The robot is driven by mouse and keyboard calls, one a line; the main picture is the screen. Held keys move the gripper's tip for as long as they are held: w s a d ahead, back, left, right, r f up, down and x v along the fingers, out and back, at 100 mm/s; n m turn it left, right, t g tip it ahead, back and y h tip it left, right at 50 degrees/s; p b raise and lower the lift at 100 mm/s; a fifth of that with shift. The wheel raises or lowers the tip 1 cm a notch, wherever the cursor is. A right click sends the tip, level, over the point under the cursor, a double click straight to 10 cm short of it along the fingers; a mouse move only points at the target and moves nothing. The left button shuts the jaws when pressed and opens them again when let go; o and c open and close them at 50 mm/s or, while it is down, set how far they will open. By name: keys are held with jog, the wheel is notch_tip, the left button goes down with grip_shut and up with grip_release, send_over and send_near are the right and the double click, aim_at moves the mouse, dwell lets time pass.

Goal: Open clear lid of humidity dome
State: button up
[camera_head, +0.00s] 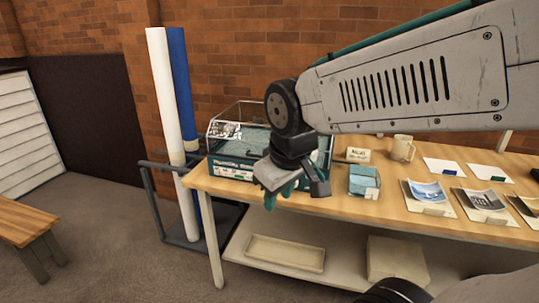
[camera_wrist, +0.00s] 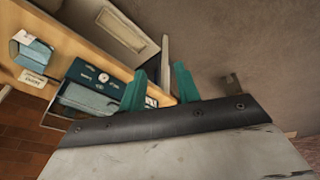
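The humidity dome is a teal-based box (camera_head: 232,172) with a clear lid (camera_head: 238,108), standing at the left end of the table. The lid appears to lie down over the base, and blue-grey contents show through it. My arm hides part of the dome's right side. My gripper (camera_head: 280,194) hangs in front of the dome, near the table's front edge, with teal fingers pointing down. In the wrist view the gripper (camera_wrist: 161,85) is open, its fingers apart with nothing between them. The dome's dark teal front (camera_wrist: 88,74) with a round dial shows left of the fingers.
A small blue box (camera_head: 364,182), a label card (camera_head: 357,155) and a mug (camera_head: 402,148) stand right of the dome. Photos (camera_head: 430,194) lie further right. White (camera_head: 166,90) and blue rolls (camera_head: 183,90) stand upright left of the table. A tray (camera_head: 285,254) sits on the lower shelf.

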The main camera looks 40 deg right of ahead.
jog(key=w+d+f+n+t+h, duration=0.1)
jog(key=w+d+f+n+t, duration=0.1)
jog(key=w+d, duration=0.35)
jog(key=w+d+f+n+t, duration=0.2)
jog(key=w, duration=0.7)
jog(key=w+d+f+n+t+h, duration=0.1)
jog(key=w+d+f+n+t, duration=0.2)
jog(key=w, duration=0.4)
jog(key=n+t+y, duration=0.1)
jog(key=n+t, duration=0.5)
send_near(260, 157)
jog(key=w, duration=0.5)
jog(key=w+f, duration=0.1)
jog(key=w, duration=0.2)
jog(key=w+d, duration=0.1)
jog(key=w, duration=0.1)
jog(key=shift+w+d+f, duration=0.15)
jog(key=shift+w, duration=0.05)
jog(key=shift+c, duration=0.2)
grip_shut()
